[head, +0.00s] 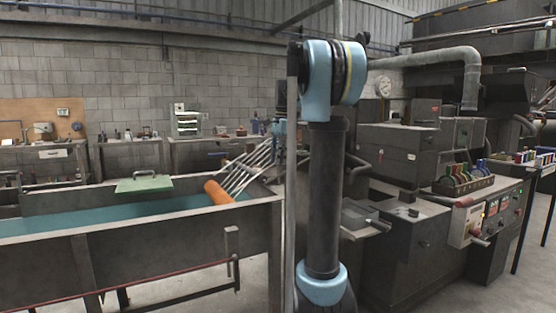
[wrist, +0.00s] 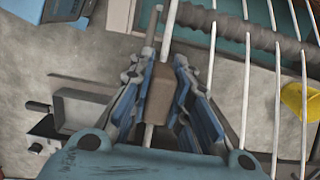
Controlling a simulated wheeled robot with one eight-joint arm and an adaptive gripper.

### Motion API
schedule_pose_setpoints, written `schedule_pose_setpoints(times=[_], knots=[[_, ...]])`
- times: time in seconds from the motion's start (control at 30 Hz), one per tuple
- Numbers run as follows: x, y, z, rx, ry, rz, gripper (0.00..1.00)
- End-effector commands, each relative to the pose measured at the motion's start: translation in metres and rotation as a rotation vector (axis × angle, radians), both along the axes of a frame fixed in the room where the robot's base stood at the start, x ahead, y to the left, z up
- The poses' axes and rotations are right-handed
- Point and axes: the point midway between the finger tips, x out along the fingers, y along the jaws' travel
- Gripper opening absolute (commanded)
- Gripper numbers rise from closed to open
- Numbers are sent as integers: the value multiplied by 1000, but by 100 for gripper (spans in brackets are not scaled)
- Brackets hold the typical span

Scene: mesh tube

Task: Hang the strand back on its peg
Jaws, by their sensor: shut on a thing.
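My gripper (wrist: 158,78) has its blue fingers closed on a brown block in the wrist view. A pale thin strand (wrist: 170,30) runs out of the block at the top and shows again below it, so I hold the strand at this block. Several other pale strands (wrist: 245,90) run side by side to the right, crossing a grey ribbed bar (wrist: 260,35). In the head view, several pale strands (head: 250,170) slant over the trough, and my arm hides most of the gripper. I cannot make out the strand's own peg.
The long trough (head: 140,202) with a teal inside fills the left. An orange cylinder (head: 218,192) lies at the strands' lower end, and a green plate (head: 144,184) lies across the trough. Dark machinery (head: 420,235) stands right. A yellow thing (wrist: 293,98) shows in the wrist view.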

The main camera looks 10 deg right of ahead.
Motion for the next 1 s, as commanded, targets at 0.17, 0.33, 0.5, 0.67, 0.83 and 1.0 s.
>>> schedule_pose_setpoints(times=[0.17,0.33,0.5,0.67,0.83,1.0], knots=[[0,0,-2,0,0,0,0],[0,0,-3,0,0,0,0],[0,0,-5,0,0,0,0],[0,0,-6,0,0,0,0],[0,0,-7,0,0,0,38],[0,0,-7,0,0,0,41]])
